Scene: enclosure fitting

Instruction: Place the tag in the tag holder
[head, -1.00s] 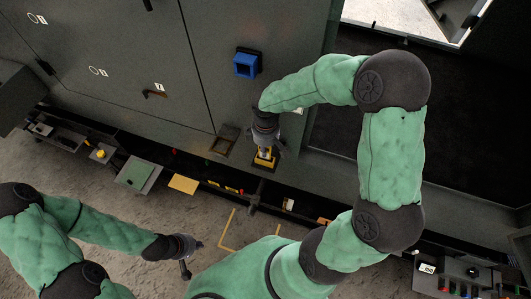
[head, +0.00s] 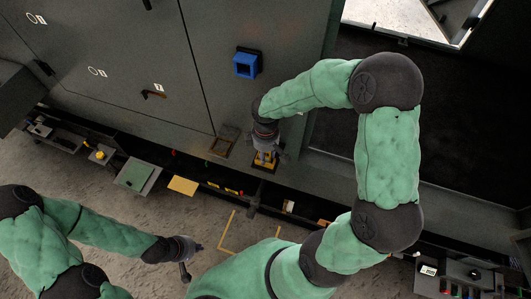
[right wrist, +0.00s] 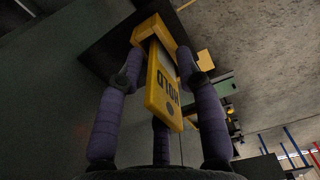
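The yellow tag (right wrist: 162,88), marked HOLD, shows in the right wrist view. Its far end sits within the yellow bracket of the tag holder (right wrist: 145,32), which is on a dark plate; how deep it sits I cannot tell. My right gripper (right wrist: 165,68) has its fingers on both sides of the tag, with visible gaps, and looks open. In the head view, my right gripper (head: 266,154) is over the holder, and the yellow tag (head: 261,160) shows partly between its fingers. My left gripper (head: 192,258) is open and empty at the lower left, away from the holder.
A blue square frame (head: 246,65) is on the grey cabinet panel above the holder. A brown frame (head: 224,142) is just left of the holder. A green plate (head: 137,174) and a yellow plate (head: 183,185) lie along the ledge. The floor near my left gripper is clear.

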